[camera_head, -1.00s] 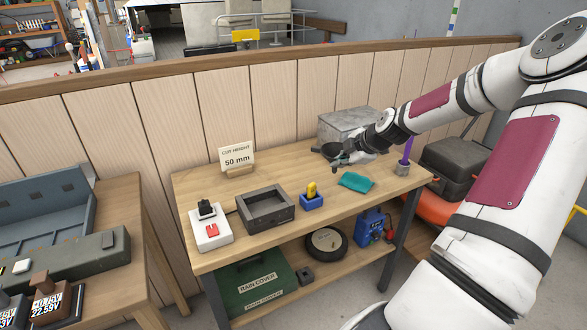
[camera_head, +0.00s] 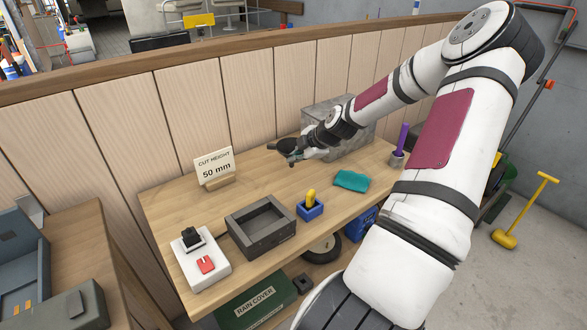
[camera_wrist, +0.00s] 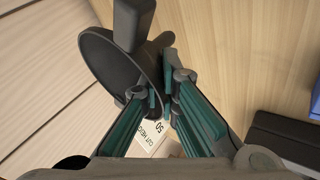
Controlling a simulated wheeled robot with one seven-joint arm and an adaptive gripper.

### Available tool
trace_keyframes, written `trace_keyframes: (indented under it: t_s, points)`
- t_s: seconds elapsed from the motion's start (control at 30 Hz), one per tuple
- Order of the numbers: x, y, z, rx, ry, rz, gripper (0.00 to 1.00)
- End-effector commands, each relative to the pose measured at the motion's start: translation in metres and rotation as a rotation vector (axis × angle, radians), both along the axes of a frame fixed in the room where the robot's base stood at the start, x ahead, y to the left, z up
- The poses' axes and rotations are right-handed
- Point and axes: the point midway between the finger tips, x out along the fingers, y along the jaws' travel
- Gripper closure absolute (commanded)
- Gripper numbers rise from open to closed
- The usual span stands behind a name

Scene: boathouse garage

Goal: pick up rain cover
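The rain cover is a dark green box or folded case (camera_head: 232,317) with a white "RAIN COVER" label. It lies on the lower shelf at the bottom of the head view, partly cut off by the frame and overhung by the tabletop. My gripper (camera_head: 296,157) is above the back of the tabletop, well away from the rain cover. In the wrist view my gripper (camera_wrist: 165,98) appears shut on the rim of a dark round lid-like thing (camera_wrist: 105,72) with a thick knob. That thing also shows at the gripper's tip in the head view (camera_head: 287,145). The rain cover is not in the wrist view.
The workbench (camera_head: 180,215) holds a "50 mm" sign (camera_head: 215,166), a switch box (camera_head: 200,262), a grey frame (camera_head: 260,227), a blue holder (camera_head: 310,210), a teal cloth (camera_head: 351,181) and a metal box (camera_head: 345,135). Another bench stands at left. Open floor lies at right.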

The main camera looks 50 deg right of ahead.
Motion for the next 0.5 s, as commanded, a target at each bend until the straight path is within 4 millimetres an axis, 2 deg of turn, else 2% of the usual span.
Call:
trace_keyframes:
  t_s: [0.17,0.37,0.5]
  points:
    - [0.000,0.000,-0.013,0.001,0.001,0.000,1.00]
    - [0.000,0.001,-0.039,0.002,0.001,0.000,1.00]
    - [0.000,0.000,-0.042,-0.002,0.000,0.000,1.00]
